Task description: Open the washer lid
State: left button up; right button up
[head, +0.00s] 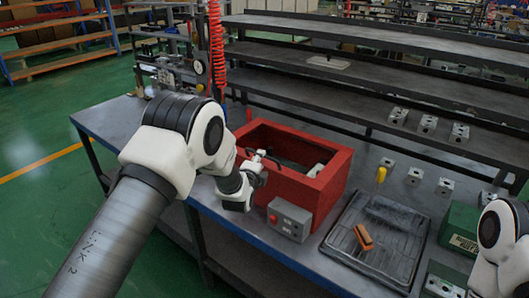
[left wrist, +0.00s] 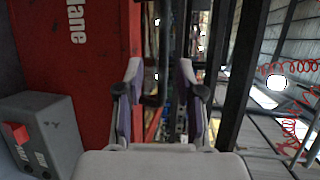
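The washer is a red box (head: 318,192) on the bench. Its top shows a dark interior with a light grey block (head: 316,170) inside; I cannot make out a separate lid. My left gripper (head: 262,160) is at the left end of the washer, with its fingertips near the rim. In the left wrist view the two fingers (left wrist: 160,95) are apart, and a dark bar (left wrist: 152,99) shows between them; I cannot tell whether they touch it. The washer's red wall (left wrist: 95,75) with white lettering is left of the fingers. My right gripper is out of view.
A grey control box (head: 289,220) with a red button stands before the washer. Right of it are a black tray (head: 345,272) with an orange-and-black brush (head: 363,237), a yellow-handled tool (head: 381,174), several metal blocks and a green box (head: 462,229). Shelves stand behind.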

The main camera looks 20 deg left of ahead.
pick_arm(q)
jog(key=w, duration=0.2)
jog(key=w+p, duration=0.1)
jog(key=shift+w+a+f, duration=0.1)
jog(key=shift+w+a, duration=0.1)
jog(key=shift+w, duration=0.15)
jog(key=shift+w+f, duration=0.2)
jog(key=shift+w, duration=0.2)
jog(key=shift+s+r, duration=0.1)
grip_shut()
